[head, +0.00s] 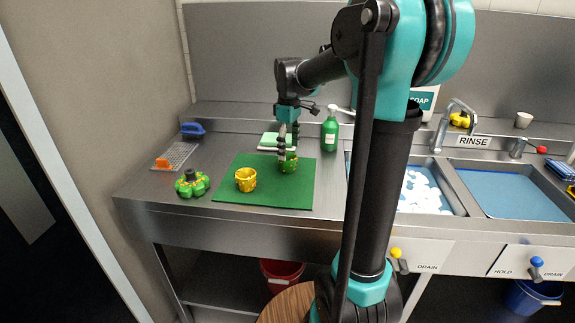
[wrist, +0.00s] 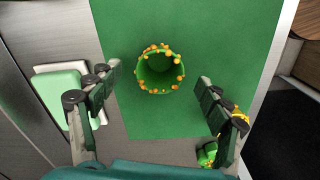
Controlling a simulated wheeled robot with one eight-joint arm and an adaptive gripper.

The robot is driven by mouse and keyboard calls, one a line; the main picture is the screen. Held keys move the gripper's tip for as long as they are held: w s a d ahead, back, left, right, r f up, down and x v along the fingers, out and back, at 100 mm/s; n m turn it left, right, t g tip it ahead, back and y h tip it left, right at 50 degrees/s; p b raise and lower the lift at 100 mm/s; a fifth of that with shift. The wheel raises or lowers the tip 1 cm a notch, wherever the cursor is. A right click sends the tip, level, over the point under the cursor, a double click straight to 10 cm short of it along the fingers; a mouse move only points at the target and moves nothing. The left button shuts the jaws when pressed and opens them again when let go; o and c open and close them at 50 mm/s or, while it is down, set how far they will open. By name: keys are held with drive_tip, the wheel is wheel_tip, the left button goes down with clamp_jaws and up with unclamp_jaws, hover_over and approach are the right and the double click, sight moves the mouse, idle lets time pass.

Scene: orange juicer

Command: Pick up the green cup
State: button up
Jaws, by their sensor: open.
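The green cup (head: 289,163) stands on a green mat (head: 285,196) under my gripper (head: 288,150) in the head view. In the wrist view the cup (wrist: 160,69) shows from above, with orange dots around its rim and an open, empty-looking inside. My gripper (wrist: 155,98) is open there, with one finger to the left and one to the right. The cup lies a little beyond the line of the fingertips, between their sides. The fingers do not appear to touch it.
A yellow cup (head: 245,179) stands on the mat left of the green cup. A green-and-orange object (head: 192,183) is at the counter's left. A green soap bottle (head: 330,130) and a green sponge-like block (head: 277,141) are behind. Sinks lie to the right.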

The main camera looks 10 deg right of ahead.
sight(288, 162)
drive_tip(key=shift+a+f, duration=0.2)
drive_tip(key=shift+f, duration=2.75)
drive_tip(key=shift+c, duration=0.2)
drive_tip(key=c, duration=1.2)
drive_tip(key=shift+c, duration=0.2)
